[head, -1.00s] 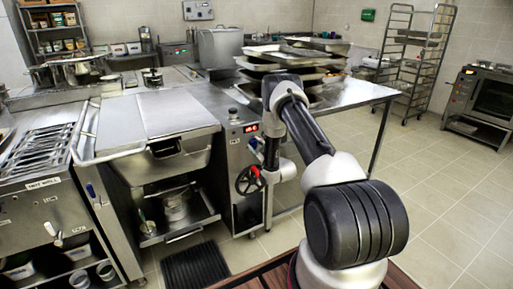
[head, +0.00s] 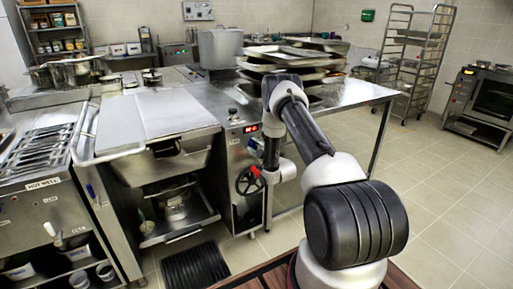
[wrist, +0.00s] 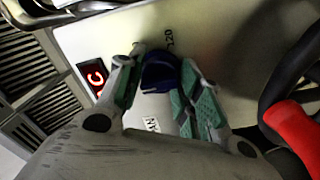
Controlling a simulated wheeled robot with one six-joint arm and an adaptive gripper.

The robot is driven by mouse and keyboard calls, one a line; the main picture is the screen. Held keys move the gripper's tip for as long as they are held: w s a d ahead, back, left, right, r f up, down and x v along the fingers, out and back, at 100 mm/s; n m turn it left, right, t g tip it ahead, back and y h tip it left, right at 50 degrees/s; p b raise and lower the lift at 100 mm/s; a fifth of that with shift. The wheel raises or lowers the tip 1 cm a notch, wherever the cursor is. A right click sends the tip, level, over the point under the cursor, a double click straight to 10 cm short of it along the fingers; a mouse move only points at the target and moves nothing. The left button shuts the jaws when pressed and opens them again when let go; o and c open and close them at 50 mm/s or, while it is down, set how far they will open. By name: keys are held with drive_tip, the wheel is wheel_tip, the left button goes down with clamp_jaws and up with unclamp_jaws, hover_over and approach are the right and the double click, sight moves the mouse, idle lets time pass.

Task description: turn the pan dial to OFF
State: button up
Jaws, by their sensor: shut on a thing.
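The pan dial (wrist: 160,76) is a dark blue round knob on the pale metal control panel, seen in the wrist view. My gripper (wrist: 163,62) has its two green-padded fingers on either side of the dial and is shut on it. The number 120 is printed on the panel just beyond the dial, and a small white label (wrist: 151,125) sits on the near side. Which mark the dial points to cannot be told. In the head view the dial is hidden and my wrist is close to the front of the control panel (head: 239,150).
A red lit display (wrist: 95,77) is left of the fingers in the wrist view. A black handwheel (head: 248,181) with a red handle (wrist: 295,132) sits close by the gripper. The lidded pan (head: 165,115) stands left of the panel.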

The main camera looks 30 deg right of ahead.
drive_tip(key=shift+f, duration=0.1)
drive_tip(key=o, duration=1)
drive_tip(key=s, duration=1.2)
drive_tip(key=shift+d, duration=0.15)
